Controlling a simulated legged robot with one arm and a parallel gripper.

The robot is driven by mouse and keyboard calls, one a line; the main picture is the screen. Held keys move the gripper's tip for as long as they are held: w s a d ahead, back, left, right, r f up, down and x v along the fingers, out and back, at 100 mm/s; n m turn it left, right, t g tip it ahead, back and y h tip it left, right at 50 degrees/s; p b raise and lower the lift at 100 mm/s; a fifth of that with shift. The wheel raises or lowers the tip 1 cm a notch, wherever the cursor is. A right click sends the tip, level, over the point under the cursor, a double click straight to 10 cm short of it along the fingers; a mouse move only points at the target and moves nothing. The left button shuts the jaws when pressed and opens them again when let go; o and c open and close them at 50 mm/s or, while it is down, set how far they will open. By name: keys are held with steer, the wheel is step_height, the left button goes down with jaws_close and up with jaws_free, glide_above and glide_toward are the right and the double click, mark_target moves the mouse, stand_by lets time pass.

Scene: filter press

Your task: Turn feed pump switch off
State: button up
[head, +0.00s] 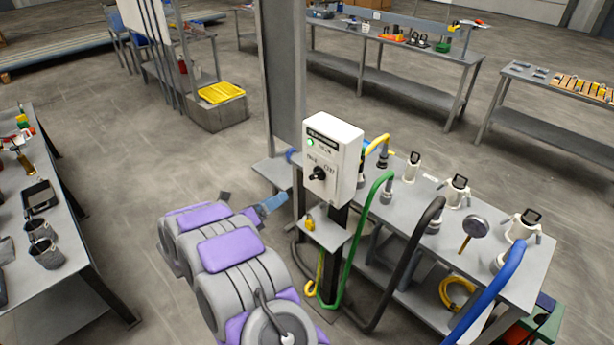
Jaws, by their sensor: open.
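A white switch box (335,158) stands on a dark post in the middle of the head view. It has a black label plate at the top, a green lamp (310,143) and a black rotary knob (317,174) on its front. The lettering beside the knob is too small to read surely. My gripper (248,202) is left of and lower than the box in the picture, at the far end of my purple and grey arm. Its jaws are open, partly hidden behind the arm, and apart from the knob. I see nothing held.
A grey bench (410,215) with white canisters and a round gauge (474,229) stands right of the box. Green, black and blue hoses hang around it. A small shelf (326,230) with a yellow padlock sits below the box. Another bench stands left, with open floor between.

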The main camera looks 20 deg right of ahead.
mark_target(312, 177)
steer(key=x, duration=1.5)
steer(key=shift+w+d+b, duration=0.1)
steer(key=shift+d+b, duration=0.1)
steer(key=shift+b, duration=0.2)
steer(key=shift+f, duration=0.1)
steer(key=c, duration=1)
